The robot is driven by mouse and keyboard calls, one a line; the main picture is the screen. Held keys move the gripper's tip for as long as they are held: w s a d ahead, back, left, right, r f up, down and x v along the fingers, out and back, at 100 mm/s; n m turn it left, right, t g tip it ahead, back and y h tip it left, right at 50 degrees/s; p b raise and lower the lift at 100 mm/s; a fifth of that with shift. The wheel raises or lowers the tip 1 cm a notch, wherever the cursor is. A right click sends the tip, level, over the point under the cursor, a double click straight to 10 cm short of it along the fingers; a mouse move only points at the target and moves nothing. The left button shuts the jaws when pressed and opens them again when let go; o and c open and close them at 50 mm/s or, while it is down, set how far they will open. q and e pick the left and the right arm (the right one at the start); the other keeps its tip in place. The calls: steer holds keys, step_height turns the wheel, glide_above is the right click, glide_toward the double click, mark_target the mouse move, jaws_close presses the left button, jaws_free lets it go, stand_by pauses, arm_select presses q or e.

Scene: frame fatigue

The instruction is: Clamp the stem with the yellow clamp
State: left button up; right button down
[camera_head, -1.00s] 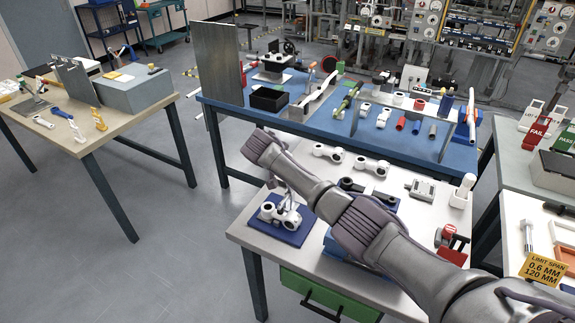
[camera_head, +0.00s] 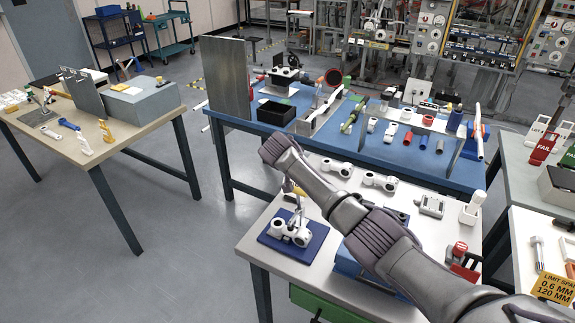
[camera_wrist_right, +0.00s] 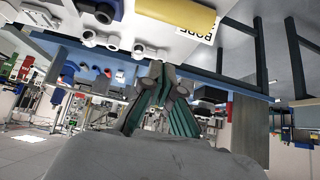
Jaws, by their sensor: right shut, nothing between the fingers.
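A white stem with round ends (camera_head: 287,231) lies on a blue base plate (camera_head: 310,243) at the left front of the near table. A clamp with a yellow handle (camera_head: 297,188) stands upright at the stem, partly behind my right arm. I cannot tell whether it presses on the stem. My right arm crosses the near table, its far end above and behind the clamp. My right gripper (camera_wrist_right: 158,75) is shut and empty in the right wrist view, and its fingers are not clear in the head view. My left gripper is not in view.
More white stems (camera_head: 379,181) lie behind my right arm. A blue workbench (camera_head: 385,154) with several parts stands behind. A separate table (camera_head: 130,132) at left holds a grey block and tools. Open floor lies between them. In the wrist view, a yellow block (camera_wrist_right: 178,14) shows at top.

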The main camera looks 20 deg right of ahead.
steer(key=v, duration=0.3)
steer(key=shift+s+a+f+b, duration=0.1)
steer(key=shift+a+f+b, duration=0.05)
steer(key=shift+a+b, duration=0.2)
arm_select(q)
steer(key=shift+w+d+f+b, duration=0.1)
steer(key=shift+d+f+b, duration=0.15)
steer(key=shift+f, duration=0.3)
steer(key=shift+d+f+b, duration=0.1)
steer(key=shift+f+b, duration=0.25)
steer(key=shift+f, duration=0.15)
arm_select(e)
steer(key=v, duration=0.5)
steer(key=shift+s+d, duration=0.1)
steer(key=shift+s, duration=0.2)
steer(key=shift+s+d+r, duration=0.1)
steer(key=shift+r, duration=0.1)
